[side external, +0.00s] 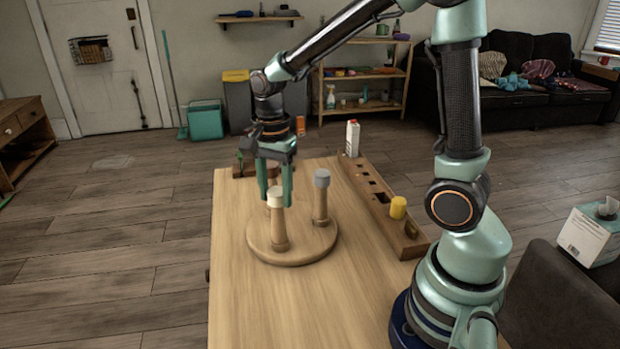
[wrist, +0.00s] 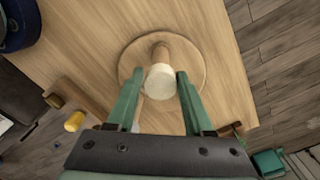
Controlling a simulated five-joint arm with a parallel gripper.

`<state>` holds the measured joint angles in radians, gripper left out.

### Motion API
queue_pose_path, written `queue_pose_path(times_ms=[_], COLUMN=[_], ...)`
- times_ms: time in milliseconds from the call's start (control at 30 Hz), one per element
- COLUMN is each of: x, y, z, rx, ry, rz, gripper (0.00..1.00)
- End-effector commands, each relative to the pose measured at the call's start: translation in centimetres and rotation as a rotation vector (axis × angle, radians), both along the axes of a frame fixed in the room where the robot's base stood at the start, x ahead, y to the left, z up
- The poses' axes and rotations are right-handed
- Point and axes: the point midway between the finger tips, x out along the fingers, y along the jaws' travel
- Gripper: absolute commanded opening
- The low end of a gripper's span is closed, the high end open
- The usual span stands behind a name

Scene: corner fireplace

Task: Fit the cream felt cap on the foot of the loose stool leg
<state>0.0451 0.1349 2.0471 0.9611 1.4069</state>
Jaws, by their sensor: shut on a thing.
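An upturned stool seat (side external: 262,250), a round wooden disc, lies on the table with wooden legs standing up from it. The cream felt cap (side external: 275,197) is at the top of the front leg (side external: 280,232); I cannot tell how far down it sits. My gripper (side external: 275,203) points down with its green fingers on either side of the cap, shut on it. The wrist view shows the cream cap (wrist: 160,81) between the fingertips (wrist: 161,74), with the leg (wrist: 160,55) beyond it. A second leg (side external: 321,207) to the right wears a grey cap (side external: 322,178).
A wooden rack (side external: 372,190) with square holes runs along the table's right side, bearing a yellow cylinder (side external: 398,207). A white carton (side external: 352,138) stands at the back edge. A low wooden block (side external: 245,172) lies at the back left. The table front (side external: 290,310) is clear.

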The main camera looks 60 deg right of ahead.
Motion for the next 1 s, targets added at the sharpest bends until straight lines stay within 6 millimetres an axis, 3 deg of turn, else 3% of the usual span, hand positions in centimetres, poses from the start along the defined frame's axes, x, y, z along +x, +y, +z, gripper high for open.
queue_pose_path(times_ms=[633,667,733,1000], x=[-0.02,-0.01,-0.02,0.00], y=[0.00,0.00,0.00,0.00], z=[-0.93,-0.93,-0.92,-0.89], rx=[0.000,0.000,0.000,0.000], ry=[0.001,0.001,0.001,0.001], rz=[0.000,0.000,0.000,0.000], gripper=[0.07,0.59,0.86,0.87])
